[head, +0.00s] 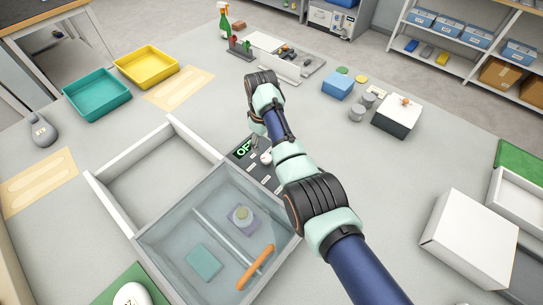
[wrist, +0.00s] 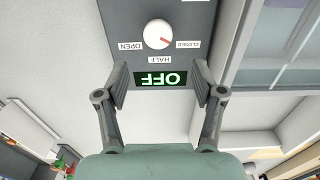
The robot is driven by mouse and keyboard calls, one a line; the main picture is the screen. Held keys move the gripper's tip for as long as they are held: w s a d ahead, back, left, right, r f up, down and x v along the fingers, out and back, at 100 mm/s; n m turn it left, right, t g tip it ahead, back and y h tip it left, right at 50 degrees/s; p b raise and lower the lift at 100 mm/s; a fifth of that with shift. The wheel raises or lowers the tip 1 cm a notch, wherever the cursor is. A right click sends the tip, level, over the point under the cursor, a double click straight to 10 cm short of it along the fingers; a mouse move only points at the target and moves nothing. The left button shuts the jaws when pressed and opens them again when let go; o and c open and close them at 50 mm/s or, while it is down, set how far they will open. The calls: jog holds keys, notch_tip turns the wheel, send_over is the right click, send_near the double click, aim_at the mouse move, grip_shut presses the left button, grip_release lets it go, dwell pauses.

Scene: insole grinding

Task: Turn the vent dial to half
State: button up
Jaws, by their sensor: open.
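The vent dial (wrist: 158,34) is a round white knob on a dark grey panel (wrist: 195,15). Its red mark points toward the CLOSED label (wrist: 193,43). The HALF label (wrist: 159,59) lies below the knob in the wrist view, and the OPEN label (wrist: 130,46) lies to its left. A green-lit display (wrist: 160,79) reads OFF, upside down. My gripper (wrist: 160,85) is open and empty, its fingers on either side of the display, apart from the dial. In the head view the dial (head: 266,158) shows beside my arm, which hides part of the panel.
A clear-lidded box (head: 190,265) with an orange handle (head: 255,267) stands next to the panel, joined to an open white frame (head: 130,155). A blue block (head: 338,88), grey cylinders (head: 356,113) and a white-topped box (head: 397,115) stand right of my arm.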

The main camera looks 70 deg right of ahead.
aim_at(266, 158)
jog(key=shift+s+d+f, duration=0.15)
jog(key=shift+s+d, duration=0.15)
jog(key=shift+s, duration=0.05)
jog(key=shift+a, duration=0.1)
notch_tip(266, 158, down, 8)
jog(key=shift+a+r+b, duration=0.1)
jog(key=shift+b, duration=1.1)
jog(key=c, duration=1.1)
